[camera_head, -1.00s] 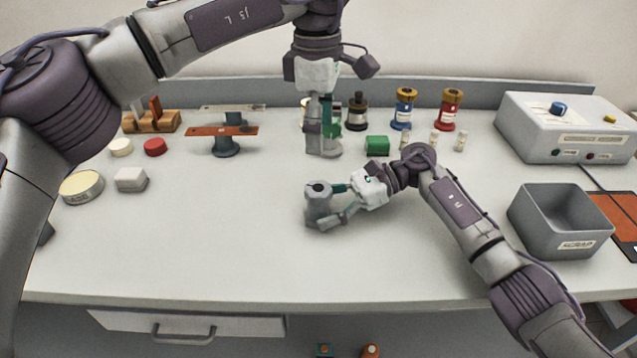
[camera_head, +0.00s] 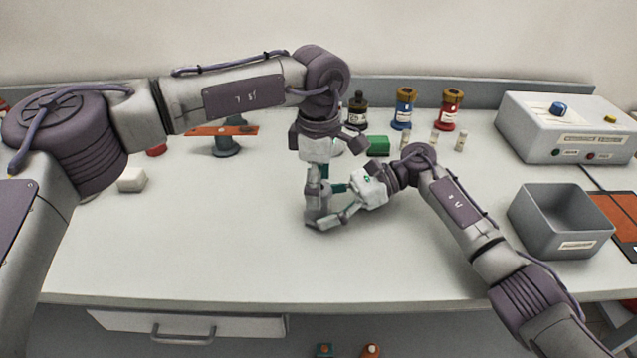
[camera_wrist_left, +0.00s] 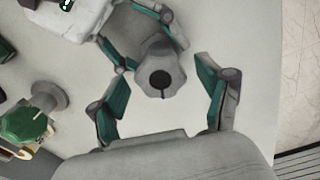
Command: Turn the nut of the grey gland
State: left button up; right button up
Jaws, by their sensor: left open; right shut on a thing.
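The grey gland (camera_head: 313,214) stands upright in front of me near the table's middle. In the left wrist view the gland (camera_wrist_left: 161,76) shows from above, with a round dark hole in its top. My right gripper (camera_head: 326,209) is shut on the gland, its fingers on either side of the body. My left gripper (camera_wrist_left: 160,68) points down over the gland and is open, with one finger on each side and gaps visible between pads and gland. In the head view the left hand partly hides the gland's top.
A grey scrap bin (camera_head: 560,222) and control box (camera_head: 565,128) are at the right. A green-topped part (camera_wrist_left: 25,126) stands nearby. The front table is clear.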

pick_arm(q)
jog(key=c, duration=1.2)
jog(key=shift+o, duration=0.2)
jog(key=n, duration=0.6)
jog(key=shift+n, duration=0.4)
jog(key=n, duration=0.6)
jog(key=shift+w+n, duration=0.1)
jog(key=shift+n, duration=0.3)
jog(key=o, duration=1.2)
jog(key=shift+c, duration=0.2)
